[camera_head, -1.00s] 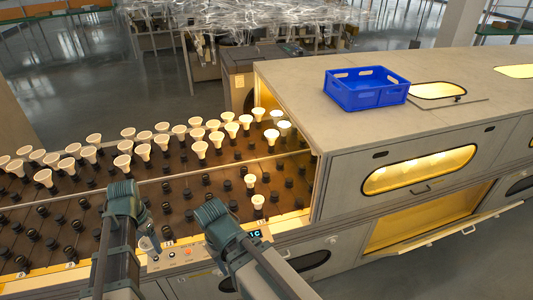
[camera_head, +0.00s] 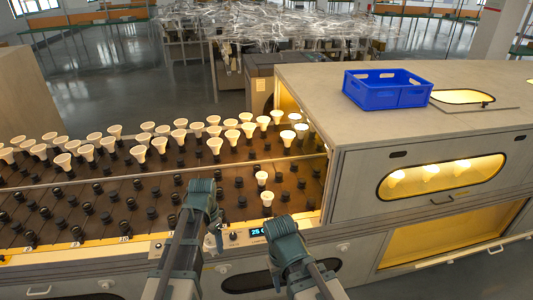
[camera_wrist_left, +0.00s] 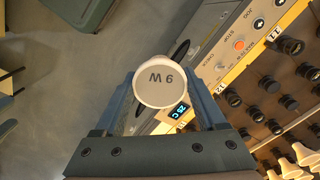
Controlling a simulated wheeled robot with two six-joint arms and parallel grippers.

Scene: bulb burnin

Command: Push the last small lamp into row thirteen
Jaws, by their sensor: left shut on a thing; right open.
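My left gripper (camera_head: 211,232) is shut on a small lamp (camera_wrist_left: 160,82) with a round white face marked "9 W". The lamp sits between the fingers in the left wrist view, facing that camera, so its base is hidden. In the head view this gripper is over the front control panel, left of the lit display (camera_head: 258,231). My right gripper (camera_head: 290,246) is open, right of the display, its fingertips mostly hidden. Two small lamps stand upright near the oven mouth, one (camera_head: 262,178) behind the other (camera_head: 267,198). I cannot read which row is thirteen.
Dark sockets (camera_head: 152,213) fill the near part of the rack, many empty. Many white lamps (camera_head: 139,153) stand in the far part, beyond a rail (camera_head: 95,181). The oven (camera_head: 340,200) rises at the right, with a blue crate (camera_head: 388,88) on top.

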